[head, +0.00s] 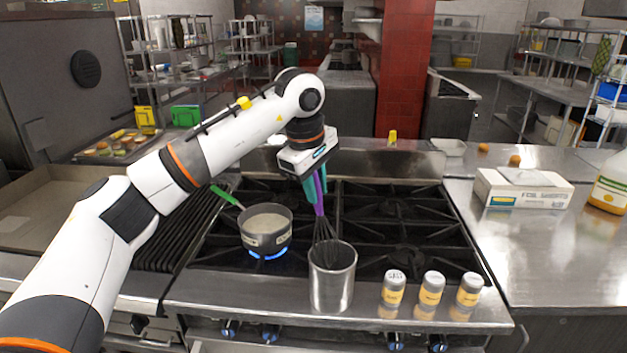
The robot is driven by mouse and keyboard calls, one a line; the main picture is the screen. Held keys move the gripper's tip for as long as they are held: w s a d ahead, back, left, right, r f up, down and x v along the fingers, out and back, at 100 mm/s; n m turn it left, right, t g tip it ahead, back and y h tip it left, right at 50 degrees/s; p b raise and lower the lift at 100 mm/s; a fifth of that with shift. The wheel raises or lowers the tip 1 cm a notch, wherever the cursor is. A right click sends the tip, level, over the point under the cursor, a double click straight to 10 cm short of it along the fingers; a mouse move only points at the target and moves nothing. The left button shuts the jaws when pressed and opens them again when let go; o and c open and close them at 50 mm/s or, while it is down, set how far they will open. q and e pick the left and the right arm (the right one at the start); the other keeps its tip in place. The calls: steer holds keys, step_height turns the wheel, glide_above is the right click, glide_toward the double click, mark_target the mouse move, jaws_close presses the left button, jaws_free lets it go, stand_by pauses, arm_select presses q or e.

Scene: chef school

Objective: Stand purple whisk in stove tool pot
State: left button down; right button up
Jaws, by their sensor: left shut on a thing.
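The purple whisk (319,197) hangs upright in my left gripper (314,186), which is shut on its purple handle. Its dark wire head points down and overlaps the rim of the pot in this view. The stove tool pot (332,285) is a tall silver metal cylinder standing on the front edge of the stove. I cannot tell whether the wire tip is inside the pot or just behind its rim. My right gripper is not in view.
A saucepan (266,230) with a green handle sits over a lit blue flame, left of the tool pot. Several yellow-labelled shakers, one of them here (431,288), stand to its right. A box (523,188) and a jug (608,184) are on the right counter.

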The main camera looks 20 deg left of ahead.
mark_target(321, 214)
arm_select(q)
steer(key=b+x, duration=0.3)
steer(key=x, duration=0.5)
steer(key=shift+b+x, duration=0.5)
steer(key=shift+x, duration=0.5)
steer(key=c, duration=1.2)
jaws_free()
steer(key=shift+o, duration=0.2)
